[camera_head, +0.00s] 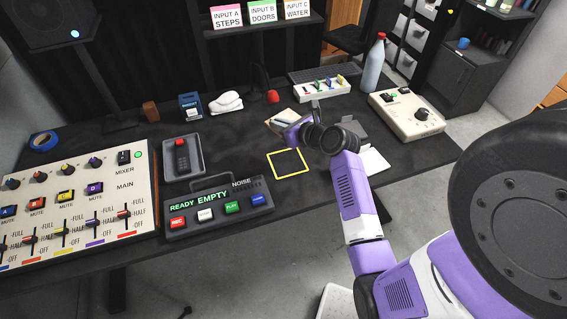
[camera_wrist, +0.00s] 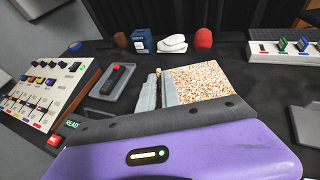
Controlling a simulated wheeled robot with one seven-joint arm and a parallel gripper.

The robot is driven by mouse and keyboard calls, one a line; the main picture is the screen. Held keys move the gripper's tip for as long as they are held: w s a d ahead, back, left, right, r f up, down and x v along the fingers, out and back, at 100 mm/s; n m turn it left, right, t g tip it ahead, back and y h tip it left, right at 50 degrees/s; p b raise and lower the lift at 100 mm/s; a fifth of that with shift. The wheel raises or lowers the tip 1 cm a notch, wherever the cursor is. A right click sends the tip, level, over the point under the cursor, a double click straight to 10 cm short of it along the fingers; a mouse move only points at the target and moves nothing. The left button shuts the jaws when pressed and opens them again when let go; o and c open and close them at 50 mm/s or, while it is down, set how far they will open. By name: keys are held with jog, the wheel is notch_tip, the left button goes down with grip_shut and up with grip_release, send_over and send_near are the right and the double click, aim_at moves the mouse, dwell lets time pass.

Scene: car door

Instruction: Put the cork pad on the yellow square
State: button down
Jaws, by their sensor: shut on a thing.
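The cork pad (camera_wrist: 203,82), a flat speckled tan square, shows in the wrist view just right of my gripper's fingers (camera_wrist: 160,90). The fingers are shut on its left edge. In the head view the pad (camera_head: 276,118) is partly hidden behind my gripper (camera_head: 284,127). I cannot tell whether the pad touches the table. The yellow square (camera_head: 271,165) is a thin outline on the dark table, in front of my gripper and empty inside. It does not show in the wrist view.
A recorder box (camera_head: 218,208) with colored buttons stands left of the square, and a tray with a black handset (camera_head: 181,157) behind it. The mixer (camera_head: 80,200) is far left. A white switch strip (camera_head: 322,90), bottle (camera_head: 374,65) and knob box (camera_head: 408,115) stand at the back right.

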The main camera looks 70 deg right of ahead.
notch_tip(320, 180, down, 18)
jog(key=b, duration=0.3)
jog(key=shift+f+b, duration=0.2)
jog(key=shift+b, duration=0.2)
jog(key=shift+f, duration=0.1)
jog(key=c, duration=1.6)
grip_release()
jog(key=shift+o, duration=0.2)
